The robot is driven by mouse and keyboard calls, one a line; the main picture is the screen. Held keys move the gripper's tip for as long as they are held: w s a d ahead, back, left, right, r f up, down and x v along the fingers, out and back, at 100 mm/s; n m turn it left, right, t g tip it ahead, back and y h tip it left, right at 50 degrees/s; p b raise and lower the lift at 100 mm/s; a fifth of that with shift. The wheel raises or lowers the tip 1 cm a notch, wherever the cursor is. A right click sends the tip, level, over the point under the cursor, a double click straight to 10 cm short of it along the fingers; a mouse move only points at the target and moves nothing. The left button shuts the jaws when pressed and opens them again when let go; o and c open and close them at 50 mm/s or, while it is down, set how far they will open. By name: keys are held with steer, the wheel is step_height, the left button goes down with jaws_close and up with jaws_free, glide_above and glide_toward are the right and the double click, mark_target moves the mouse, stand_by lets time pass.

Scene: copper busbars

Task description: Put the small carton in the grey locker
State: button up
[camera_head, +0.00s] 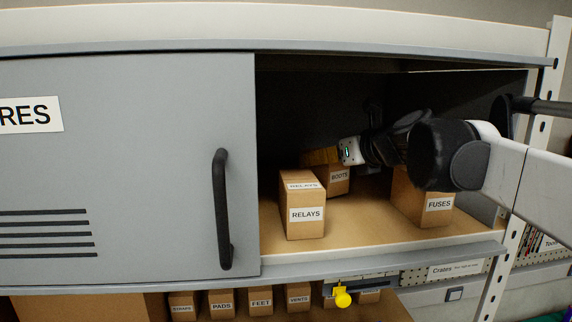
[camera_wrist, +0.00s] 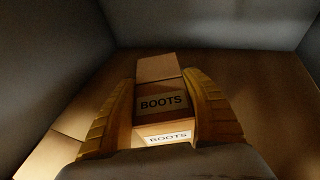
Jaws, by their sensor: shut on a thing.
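The grey locker (camera_head: 130,165) is open on its right side, with its grey door across the left part. My gripper (camera_head: 322,157) reaches inside from the right. Its yellow fingers (camera_wrist: 160,115) are shut on a small brown carton labelled BOOTS (camera_wrist: 160,102), one finger along each side. In the head view this BOOTS carton (camera_head: 338,187) is behind the RELAYS carton, low over the locker floor and partly hidden. I cannot tell whether its base touches the floor.
A RELAYS carton (camera_head: 304,222) stands at the front left of the opening, close to the BOOTS carton. A FUSES carton (camera_head: 425,208) stands at the right, partly behind my arm. The floor (camera_head: 365,225) between them is clear. Several cartons stand on the shelf below.

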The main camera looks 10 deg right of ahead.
steer(key=shift+w+d+f, duration=0.1)
steer(key=shift+d+f, duration=0.2)
steer(key=shift+f, duration=0.1)
steer(key=shift+s+d+r, duration=0.2)
steer(key=shift+d, duration=0.1)
steer(key=shift+s+r, duration=0.1)
steer(key=shift+s, duration=0.15)
steer(key=shift+s+a, duration=0.1)
steer(key=shift+a, duration=0.2)
steer(key=shift+a+f, duration=0.2)
steer(key=shift+f, duration=0.05)
steer(key=o, duration=1.3)
steer(key=shift+w, duration=0.3)
steer(key=shift+d, duration=0.2)
steer(key=shift+s+d, duration=0.1)
steer(key=shift+s, duration=0.05)
steer(key=shift+r, duration=0.25)
steer(key=b+v, duration=0.2)
steer(key=v, duration=1)
steer(key=shift+f, duration=0.1)
